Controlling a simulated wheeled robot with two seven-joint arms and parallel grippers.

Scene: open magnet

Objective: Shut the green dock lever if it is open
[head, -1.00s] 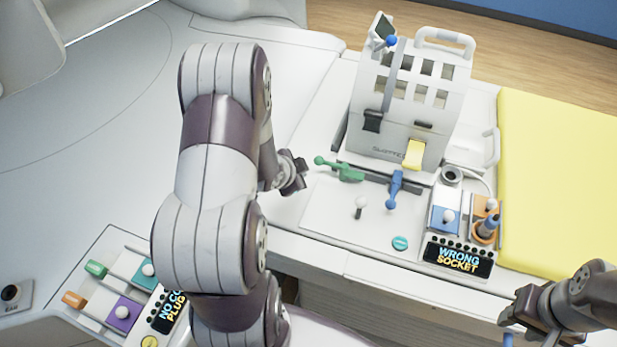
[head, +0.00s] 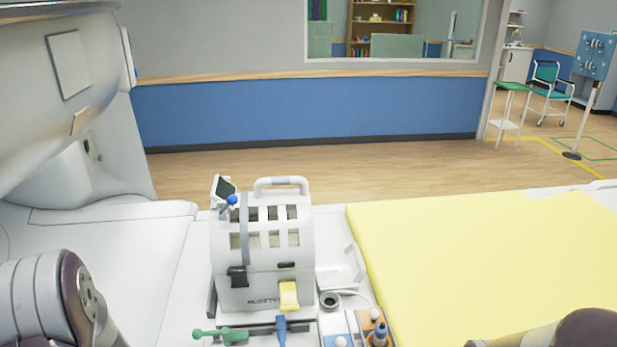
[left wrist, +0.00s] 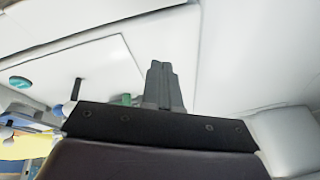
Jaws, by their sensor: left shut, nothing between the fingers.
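The green dock lever (head: 222,335) is at the bottom of the head view, in front of the white dock device (head: 262,260). Its knobbed handle points left, away from the blue lever (head: 281,328) beside it, which points toward me. In the left wrist view, a small green piece (left wrist: 127,99) shows just left of my left gripper (left wrist: 162,68). That gripper is shut and empty, with its fingers together over the white panel. The head view shows only part of my left arm, with its gripper out of frame. My right gripper is out of view.
A yellow mat (head: 480,245) covers the table to the right. A blue and orange socket unit (head: 350,330) stands right of the levers, partly cut off. A teal button (left wrist: 20,83) shows in the left wrist view. White surface lies open left of the device.

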